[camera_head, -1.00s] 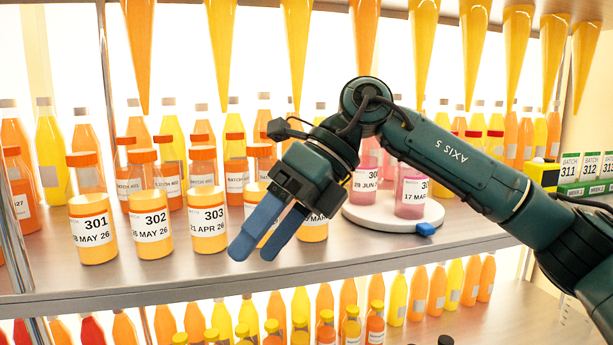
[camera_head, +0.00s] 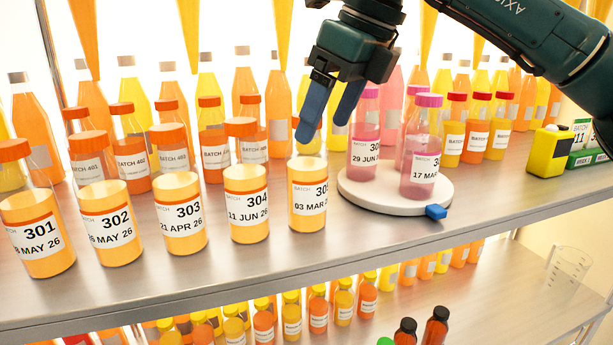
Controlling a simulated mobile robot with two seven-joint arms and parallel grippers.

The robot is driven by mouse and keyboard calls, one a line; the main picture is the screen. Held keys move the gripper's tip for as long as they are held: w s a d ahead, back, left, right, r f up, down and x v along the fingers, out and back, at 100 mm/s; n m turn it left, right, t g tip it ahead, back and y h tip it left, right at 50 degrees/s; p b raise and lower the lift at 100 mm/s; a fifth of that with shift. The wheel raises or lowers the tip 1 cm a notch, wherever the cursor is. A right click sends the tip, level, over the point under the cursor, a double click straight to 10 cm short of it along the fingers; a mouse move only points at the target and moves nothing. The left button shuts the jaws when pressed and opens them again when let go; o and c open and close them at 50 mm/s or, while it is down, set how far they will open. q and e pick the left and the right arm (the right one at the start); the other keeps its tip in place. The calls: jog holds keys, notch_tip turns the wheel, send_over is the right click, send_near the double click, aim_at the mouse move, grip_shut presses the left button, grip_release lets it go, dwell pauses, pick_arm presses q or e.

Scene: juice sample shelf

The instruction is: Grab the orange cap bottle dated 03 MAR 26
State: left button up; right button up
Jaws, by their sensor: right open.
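The bottle labelled 305, 03 MAR 26 (camera_head: 308,196) stands upright at the right end of the front row on the shelf, filled with yellow-orange liquid. My left gripper is not in view.
More bottles crowd behind. The shelf's front strip is clear.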

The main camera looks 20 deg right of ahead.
aim_at(306, 165)
jog(key=p+x, duration=0.1)
jog(key=x, duration=0.4)
jog(key=shift+a+f, duration=0.15)
jog(key=shift+f, duration=0.15)
jog(key=shift+c, duration=0.3)
jog(key=shift+r, duration=0.1)
jog(key=c, duration=1.2)
